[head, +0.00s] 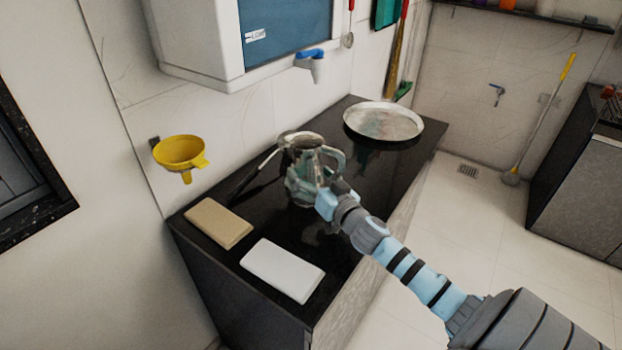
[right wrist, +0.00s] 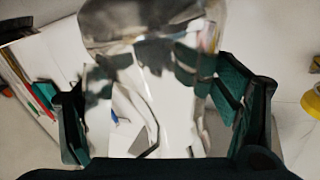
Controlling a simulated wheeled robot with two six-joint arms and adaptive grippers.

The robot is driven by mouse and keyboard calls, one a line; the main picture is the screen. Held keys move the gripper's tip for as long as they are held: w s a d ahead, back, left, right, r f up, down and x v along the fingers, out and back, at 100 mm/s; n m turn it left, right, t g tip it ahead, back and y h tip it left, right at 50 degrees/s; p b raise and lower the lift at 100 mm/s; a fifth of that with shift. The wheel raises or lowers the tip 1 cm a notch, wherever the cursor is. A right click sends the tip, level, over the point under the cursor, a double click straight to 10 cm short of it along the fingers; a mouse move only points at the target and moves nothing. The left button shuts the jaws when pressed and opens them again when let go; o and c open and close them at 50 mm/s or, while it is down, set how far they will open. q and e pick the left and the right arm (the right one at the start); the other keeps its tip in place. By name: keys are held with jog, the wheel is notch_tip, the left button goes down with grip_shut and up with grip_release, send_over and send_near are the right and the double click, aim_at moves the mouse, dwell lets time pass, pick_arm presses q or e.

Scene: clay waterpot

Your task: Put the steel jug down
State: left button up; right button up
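The shiny steel jug (head: 304,158), with a spout to the left and a handle to the right, is upright at the black counter (head: 262,222). My right gripper (head: 318,186) is at its near side, with the arm coming in from the lower right. In the right wrist view the jug's mirror-like body (right wrist: 150,100) fills the space between the two dark fingers, which lie against its sides. The fingers hide part of its lower body. I cannot tell whether its base touches the counter. My left gripper is not in view.
A tan block (head: 218,223) and a white block (head: 282,270) lie at the counter's near end. A round metal tray (head: 383,121) lies at the far end. A yellow funnel (head: 181,152) is on the left wall. A white dispenser with a blue tap (head: 311,57) overhangs the counter.

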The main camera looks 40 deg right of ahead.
aim_at(318, 182)
jog(key=shift+o, duration=1.3)
jog(key=shift+d, duration=0.1)
jog(key=shift+s+d+r, duration=0.15)
jog(key=shift+s+d, duration=0.3)
jog(key=shift+s, duration=0.1)
jog(key=shift+s+a+f+b, duration=0.1)
jog(key=shift+s+f+b, duration=0.1)
jog(key=shift+s+b, duration=0.3)
jog(key=s, duration=0.2)
jog(key=s+a+b, duration=0.1)
jog(key=s, duration=0.2)
jog(key=shift+a, duration=0.15)
jog(key=s, duration=0.5)
jog(key=shift+s+a+r+p, duration=0.15)
jog(key=shift+s+r+p, duration=0.1)
jog(key=shift+p, duration=0.1)
jog(key=shift+s+f, duration=0.1)
jog(key=shift+s, duration=0.1)
